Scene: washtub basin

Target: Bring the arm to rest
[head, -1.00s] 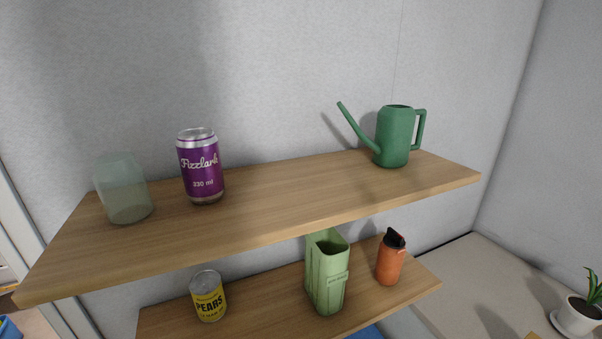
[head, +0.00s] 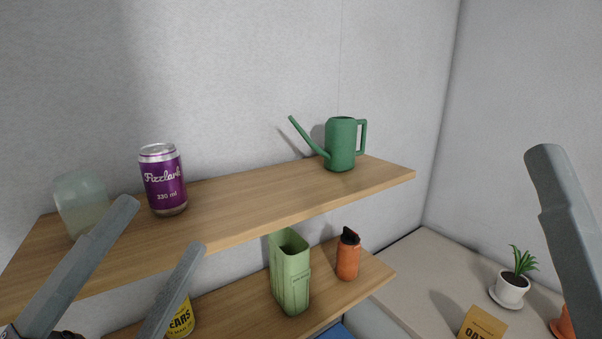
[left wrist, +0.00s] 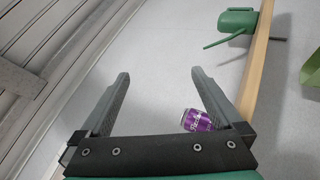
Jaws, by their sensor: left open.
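My left gripper (head: 163,222) is at the lower left of the head view, in front of the upper shelf. Its two fingers are apart with nothing held between them. They also show spread in the left wrist view (left wrist: 160,73), with the purple can (left wrist: 198,120) beyond the right finger. A single grey finger (head: 565,220) at the right edge of the head view appears to be part of my right gripper. Its other finger is out of frame, so its opening cannot be judged.
The upper shelf (head: 270,195) holds a glass jar (head: 80,203), a purple can (head: 162,180) and a green watering can (head: 340,145). The lower shelf (head: 235,302) holds a partly hidden pears can (head: 181,320), a green container (head: 290,275) and an orange bottle (head: 348,257). A potted plant (head: 510,290) stands right.

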